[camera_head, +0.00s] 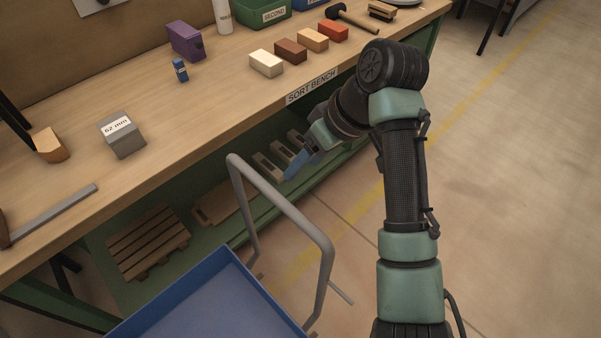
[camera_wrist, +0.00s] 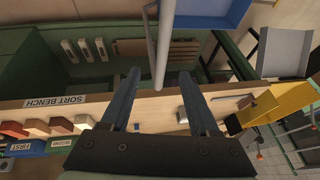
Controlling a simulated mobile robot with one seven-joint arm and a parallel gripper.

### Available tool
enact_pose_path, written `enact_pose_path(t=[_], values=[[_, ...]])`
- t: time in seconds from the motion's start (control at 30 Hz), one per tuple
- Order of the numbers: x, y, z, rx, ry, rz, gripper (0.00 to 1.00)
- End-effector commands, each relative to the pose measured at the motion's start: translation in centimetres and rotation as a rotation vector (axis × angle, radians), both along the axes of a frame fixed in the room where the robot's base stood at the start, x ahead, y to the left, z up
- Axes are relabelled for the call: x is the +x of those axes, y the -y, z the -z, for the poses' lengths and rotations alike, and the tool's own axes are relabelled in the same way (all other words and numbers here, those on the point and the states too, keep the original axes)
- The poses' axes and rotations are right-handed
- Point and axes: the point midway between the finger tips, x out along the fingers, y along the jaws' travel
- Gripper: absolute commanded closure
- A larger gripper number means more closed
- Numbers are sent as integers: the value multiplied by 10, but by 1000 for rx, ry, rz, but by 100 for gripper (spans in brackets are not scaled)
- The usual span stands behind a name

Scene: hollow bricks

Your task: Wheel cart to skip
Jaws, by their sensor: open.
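The cart has a blue tray (camera_head: 190,300) and a grey tubular handle (camera_head: 285,205) at the bottom of the head view. In the wrist view the blue tray (camera_wrist: 212,12) is at the top, and the grey handle (camera_wrist: 164,45) runs down between my finger lines. My gripper (camera_head: 291,176) is open, just beyond the handle's top bar in the head view; its two fingers also show in the wrist view (camera_wrist: 159,73). I cannot tell whether it touches the handle. A yellow container (camera_wrist: 285,102), possibly the skip, is at the right of the wrist view.
The sort bench (camera_head: 215,100) holds several bricks, including a white brick (camera_head: 266,63), a purple block (camera_head: 186,41) and a grey block marked 62 mm (camera_head: 123,136). A pallet (camera_head: 148,243) lies on its lower shelf. Open floor (camera_head: 520,200) is at the right.

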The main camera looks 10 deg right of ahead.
Motion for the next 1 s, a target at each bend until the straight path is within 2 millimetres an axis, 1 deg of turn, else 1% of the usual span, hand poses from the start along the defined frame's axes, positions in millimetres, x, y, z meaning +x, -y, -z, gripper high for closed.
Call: enact_pose_path(t=[0.07, 0.17, 0.27, 0.5, 0.7, 0.83, 1.0], values=[[-3, 0, 7, 1, -23, -9, 38], [-1, -4, 16, 2, -23, -10, 38], [1, -11, 32, 4, -24, -10, 38], [12, -30, 78, 2, -23, -9, 38], [19, -42, 107, 1, -21, -8, 38], [21, -46, 116, 1, -20, -7, 38], [23, -47, 120, 0, -18, -6, 38]])
